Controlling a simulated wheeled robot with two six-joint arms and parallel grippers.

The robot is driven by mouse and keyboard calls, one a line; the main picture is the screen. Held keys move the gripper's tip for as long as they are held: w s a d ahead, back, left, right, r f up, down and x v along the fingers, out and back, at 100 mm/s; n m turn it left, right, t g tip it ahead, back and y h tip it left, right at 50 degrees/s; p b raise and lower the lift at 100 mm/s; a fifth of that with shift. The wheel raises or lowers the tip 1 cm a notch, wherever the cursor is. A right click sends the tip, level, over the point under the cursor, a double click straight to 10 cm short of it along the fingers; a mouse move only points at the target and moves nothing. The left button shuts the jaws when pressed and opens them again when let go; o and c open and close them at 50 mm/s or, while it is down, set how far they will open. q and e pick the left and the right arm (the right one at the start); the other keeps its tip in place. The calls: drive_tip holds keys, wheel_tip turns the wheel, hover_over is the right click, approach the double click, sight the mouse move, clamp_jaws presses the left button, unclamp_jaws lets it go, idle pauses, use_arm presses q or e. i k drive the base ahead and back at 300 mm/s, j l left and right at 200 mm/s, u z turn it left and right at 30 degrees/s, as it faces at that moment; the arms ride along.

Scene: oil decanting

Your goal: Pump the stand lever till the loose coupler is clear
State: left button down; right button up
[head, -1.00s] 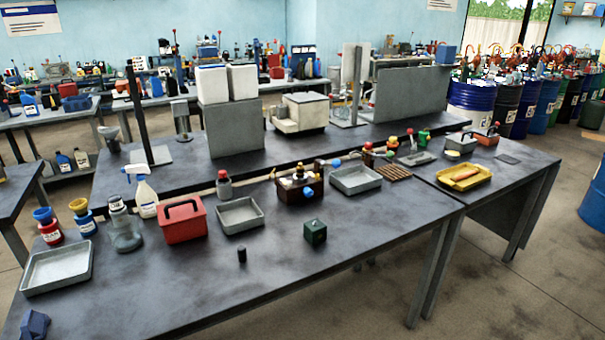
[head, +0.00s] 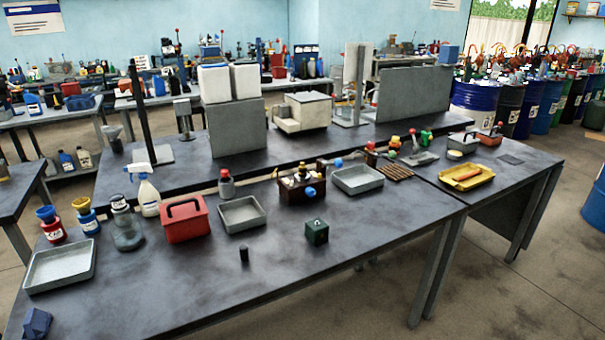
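Neither of my grippers shows in the head view. A small grey base with a red-knobbed lever (head: 414,143) stands at the right of the bench; I cannot tell if it is the stand the task names. A brown block with a blue knob and fittings on top (head: 302,188) stands mid-bench. A small black cylinder (head: 244,254) stands upright near the front, beside a green cube (head: 317,232). I cannot tell which part is the loose coupler.
Grey trays (head: 60,268), (head: 242,215) and (head: 358,180), a red box (head: 184,220), a spray bottle (head: 147,194) and a yellow tray (head: 466,177) occupy the bench. The front middle and right front of the bench top are clear.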

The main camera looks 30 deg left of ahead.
sight(338, 163)
drive_tip(key=i+l+u, duration=0.1)
drive_tip(key=i, duration=0.4)
drive_tip(key=i+l+u, duration=0.1)
drive_tip(key=i+l, duration=0.2)
drive_tip(key=i, duration=0.25)
drive_tip(key=i+l+u, duration=0.1)
drive_tip(key=i+l, duration=0.15)
drive_tip(key=i, duration=0.25)
